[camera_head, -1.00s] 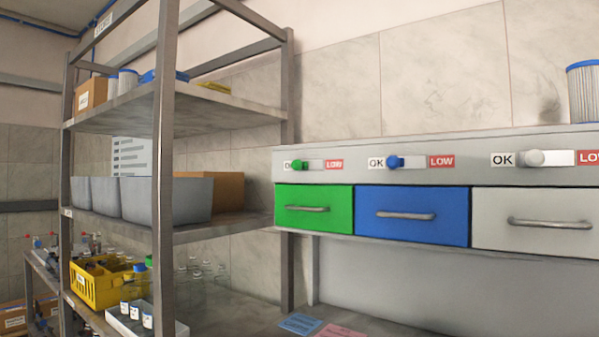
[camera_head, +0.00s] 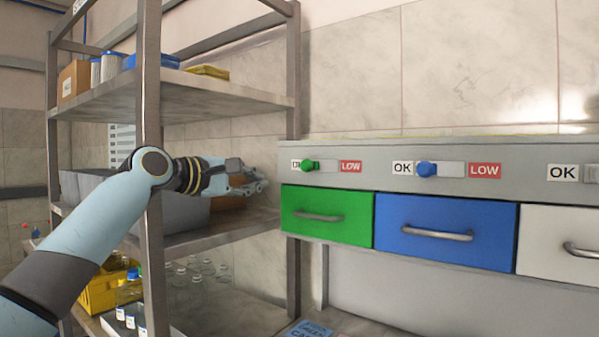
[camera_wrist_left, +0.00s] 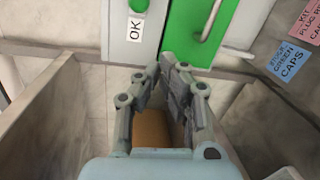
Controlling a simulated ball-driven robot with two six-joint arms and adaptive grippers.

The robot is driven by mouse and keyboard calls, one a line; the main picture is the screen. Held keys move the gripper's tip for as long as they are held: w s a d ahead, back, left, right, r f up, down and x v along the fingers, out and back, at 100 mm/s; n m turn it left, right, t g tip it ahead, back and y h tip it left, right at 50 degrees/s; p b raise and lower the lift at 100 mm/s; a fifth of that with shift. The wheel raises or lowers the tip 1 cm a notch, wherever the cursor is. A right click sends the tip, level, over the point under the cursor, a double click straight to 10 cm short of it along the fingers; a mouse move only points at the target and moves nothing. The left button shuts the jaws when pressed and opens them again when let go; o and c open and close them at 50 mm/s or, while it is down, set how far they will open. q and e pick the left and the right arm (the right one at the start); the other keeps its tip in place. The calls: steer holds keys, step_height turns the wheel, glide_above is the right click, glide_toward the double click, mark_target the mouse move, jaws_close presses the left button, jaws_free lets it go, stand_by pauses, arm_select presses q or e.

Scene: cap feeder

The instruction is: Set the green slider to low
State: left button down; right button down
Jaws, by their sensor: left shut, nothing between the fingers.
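The green slider (camera_head: 309,165) is a round green knob at the OK end of its slot, on the grey panel above the green drawer (camera_head: 325,213). The red LOW label (camera_head: 351,167) is at the right end of that slot. My left gripper (camera_head: 262,186) is shut and empty, a little left of the green slider and apart from it. In the left wrist view, the gripper (camera_wrist_left: 168,68) points at the panel, with the green knob (camera_wrist_left: 173,5) at the top edge beside the OK label (camera_wrist_left: 134,28). My right gripper is not in view.
A metal shelf rack (camera_head: 150,120) stands at the left, with grey bins (camera_head: 180,213) behind my arm. The blue slider (camera_head: 426,169) sits at its OK end above the blue drawer (camera_head: 445,230). Space in front of the panel is clear.

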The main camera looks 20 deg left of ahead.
mark_target(308, 166)
arm_select(q)
steer(key=r, duration=0.3)
steer(key=shift+w+d+r+h, duration=0.1)
steer(key=shift+w+d+h, duration=0.05)
steer(key=shift+d+h, duration=0.15)
steer(key=p+x, duration=0.2)
steer(key=x, duration=0.8)
steer(key=shift+r, duration=0.1)
